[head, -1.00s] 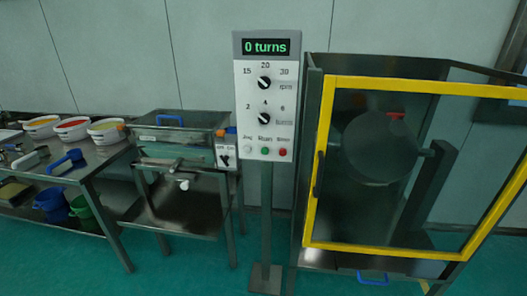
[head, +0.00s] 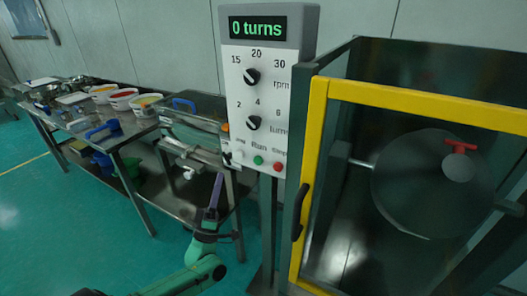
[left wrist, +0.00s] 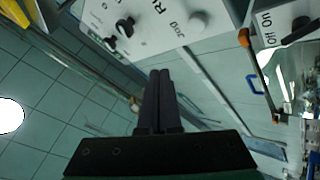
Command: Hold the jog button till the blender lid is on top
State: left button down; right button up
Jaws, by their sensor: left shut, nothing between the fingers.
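The control panel (head: 268,95) shows "0 turns" on its display. Its white jog button (head: 238,157) is at the lower left, beside the green run button and red stop button. In the left wrist view, the jog button (left wrist: 197,22) is beyond the fingertips, to their upper right. My left gripper (head: 217,180) is shut and empty, below and left of the button, apart from it. Its fingers (left wrist: 160,75) point up in the wrist view. The blender drum (head: 420,200) is behind the guard; its round lid (head: 459,168), with a red handle (head: 460,147), is on the upper right side. My right gripper is out of view.
A yellow-framed guard door (head: 310,170) with a black handle (head: 302,210) closes off the drum. A sieve on a bench (head: 200,150) stands left of the panel. A further table holds bowls of coloured material (head: 122,97) and blue-handled tools.

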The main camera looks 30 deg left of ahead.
aim_at(240, 155)
pick_arm(q)
jog(key=w+a+b, duration=0.1)
jog(key=w+b, duration=0.5)
jog(key=w, duration=0.1)
jog(key=shift+w, duration=0.35)
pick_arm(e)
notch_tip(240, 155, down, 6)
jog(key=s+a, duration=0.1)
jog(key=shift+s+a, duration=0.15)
pick_arm(q)
jog(key=shift+r, duration=0.1)
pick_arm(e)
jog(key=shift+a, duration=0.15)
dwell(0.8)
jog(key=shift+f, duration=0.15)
pick_arm(q)
jog(key=shift+w+b, duration=0.45)
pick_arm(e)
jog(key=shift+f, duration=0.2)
